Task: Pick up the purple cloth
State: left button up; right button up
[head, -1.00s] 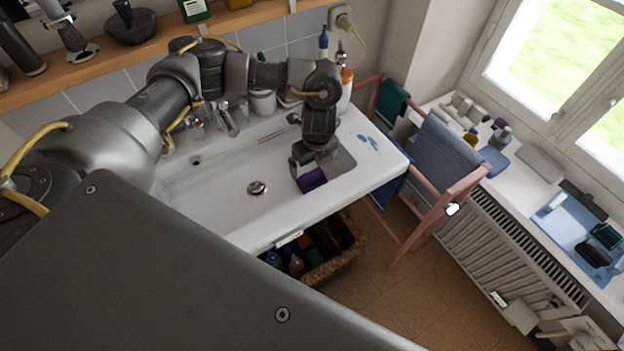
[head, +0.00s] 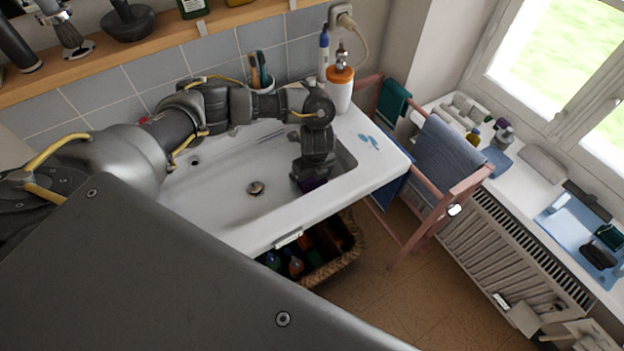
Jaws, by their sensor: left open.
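The purple cloth (head: 315,184) is a small dark purple patch at the right end of the white sink basin. Most of it is hidden by my left gripper (head: 309,183). My left arm reaches in from the left over the sink, and its gripper points down at the cloth. The left jaws are open; their fingertips are hard to make out, and I cannot tell whether they touch the cloth. My right gripper is not in view.
The sink (head: 225,205) has a raised rim around the gripper. A white dispenser with an orange top (head: 339,88) stands behind it. A wicker hamper (head: 335,260) with bottles sits below. A pink rack (head: 440,210) with towels stands to the right.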

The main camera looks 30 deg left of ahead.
pick_arm(q)
jog(key=c, duration=1)
notch_tip(320, 180, up, 10)
jog(key=shift+p, duration=0.95)
